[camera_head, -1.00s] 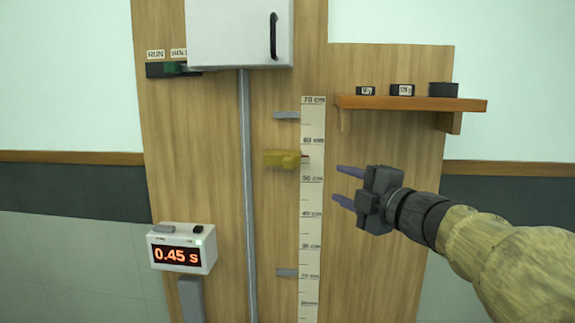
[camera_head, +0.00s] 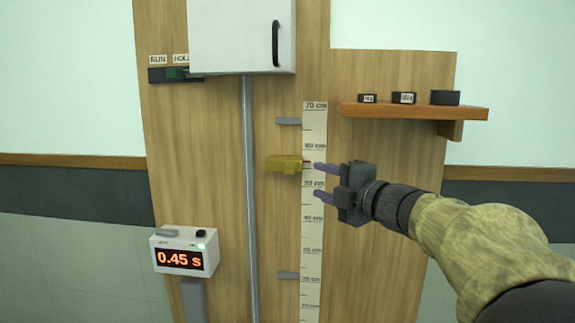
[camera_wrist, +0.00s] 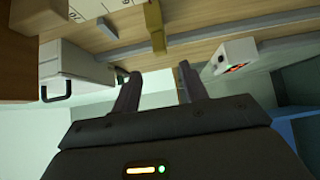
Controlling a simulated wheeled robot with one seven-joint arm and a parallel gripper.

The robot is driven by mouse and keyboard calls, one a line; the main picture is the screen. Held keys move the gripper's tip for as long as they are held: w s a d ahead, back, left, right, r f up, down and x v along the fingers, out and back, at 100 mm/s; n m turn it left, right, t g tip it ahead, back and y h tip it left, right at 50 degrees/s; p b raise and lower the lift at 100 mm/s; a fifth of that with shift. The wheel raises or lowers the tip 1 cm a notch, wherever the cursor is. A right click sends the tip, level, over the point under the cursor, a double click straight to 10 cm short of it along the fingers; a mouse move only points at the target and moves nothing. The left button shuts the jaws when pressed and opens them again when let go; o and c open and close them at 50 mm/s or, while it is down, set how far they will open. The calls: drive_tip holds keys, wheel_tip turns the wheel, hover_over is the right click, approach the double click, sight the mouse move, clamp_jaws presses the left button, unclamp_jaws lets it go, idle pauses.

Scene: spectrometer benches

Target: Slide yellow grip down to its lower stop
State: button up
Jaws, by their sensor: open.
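The yellow grip (camera_head: 284,163) sits on the wooden board beside the ruler (camera_head: 313,230), between the 50 and 60 cm marks. A grey upper stop (camera_head: 288,121) is above it and a grey lower stop (camera_head: 288,275) is well below it. My gripper (camera_head: 319,181) is open and empty. It is just right of the grip, with its fingertips in front of the ruler and the upper finger near the grip's height. In the wrist view, the yellow grip (camera_wrist: 155,25) shows beyond my gripper (camera_wrist: 156,78), above the gap between the fingers. No contact is visible.
A grey vertical rod (camera_head: 249,200) runs left of the grip. A white cabinet (camera_head: 240,35) hangs above. A shelf (camera_head: 415,111) with small dark blocks projects at the right. A timer (camera_head: 184,250) reading 0.45 s stands lower left.

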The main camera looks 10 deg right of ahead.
sight(293, 170)
drive_tip(key=p+x, duration=0.3)
drive_tip(key=x, duration=0.7)
drive_tip(key=shift+w+r+p, duration=0.1)
drive_tip(key=shift+p, duration=0.25)
drive_tip(key=shift+w+a, duration=0.25)
drive_tip(key=shift+w, duration=0.25)
clamp_jaws()
